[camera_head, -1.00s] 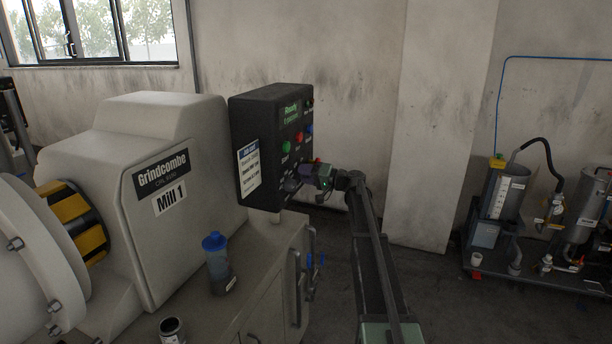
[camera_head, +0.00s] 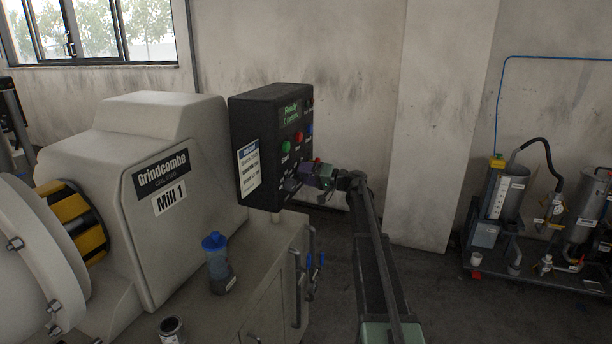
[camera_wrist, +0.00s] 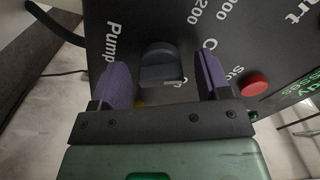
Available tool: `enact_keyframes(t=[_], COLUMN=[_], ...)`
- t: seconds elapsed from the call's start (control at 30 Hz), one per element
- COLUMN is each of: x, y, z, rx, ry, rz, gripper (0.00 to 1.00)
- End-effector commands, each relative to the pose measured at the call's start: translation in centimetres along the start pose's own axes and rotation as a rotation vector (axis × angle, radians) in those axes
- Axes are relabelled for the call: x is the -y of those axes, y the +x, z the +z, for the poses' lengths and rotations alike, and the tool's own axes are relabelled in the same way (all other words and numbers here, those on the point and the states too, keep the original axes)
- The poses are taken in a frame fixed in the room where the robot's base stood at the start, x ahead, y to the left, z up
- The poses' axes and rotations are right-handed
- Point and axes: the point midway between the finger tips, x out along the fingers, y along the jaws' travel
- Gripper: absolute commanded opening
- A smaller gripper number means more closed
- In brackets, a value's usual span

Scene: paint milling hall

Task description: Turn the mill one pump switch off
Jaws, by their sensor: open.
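The black control panel (camera_head: 268,115) of Mill 1 stands at the end of the mill housing. In the wrist view, a dark rotary knob (camera_wrist: 161,64) sits on the panel face (camera_wrist: 190,22) beside the word "Pump"; part of another label shows at its lower edge. My gripper (camera_wrist: 160,85) is open, with one purple finger on each side of the knob. A gap shows between the knob and each finger, and I cannot tell whether either touches it. In the head view my gripper (camera_head: 308,172) is at the lower part of the panel and hides the knob.
A red button (camera_wrist: 254,86) marked "Sto…" is just right of my right finger. Green (camera_head: 286,147) and red (camera_head: 299,137) buttons show on the panel. A blue-lidded bottle (camera_head: 217,265) and an open can (camera_head: 172,330) stand on the cabinet below.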

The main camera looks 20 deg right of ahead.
Motion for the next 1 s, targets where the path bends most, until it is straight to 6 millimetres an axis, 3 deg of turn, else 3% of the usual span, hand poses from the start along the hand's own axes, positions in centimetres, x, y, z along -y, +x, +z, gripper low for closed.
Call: enact_keyframes(t=[0.3, 0.43, 0.57, 1.0], x=[0.0, 0.0, 0.0, -0.2], y=[-7.3, -9.5, -10.4, -10.3], z=[0.1, 0.1, 0.0, 0.3], rx=[-0.003, -0.002, -0.001, 0.016], ry=[0.0, 0.0, 0.0, 0.045], rz=[0.002, 0.001, 0.001, 0.012], gripper=[0.7, 0.7, 0.7, 0.7])
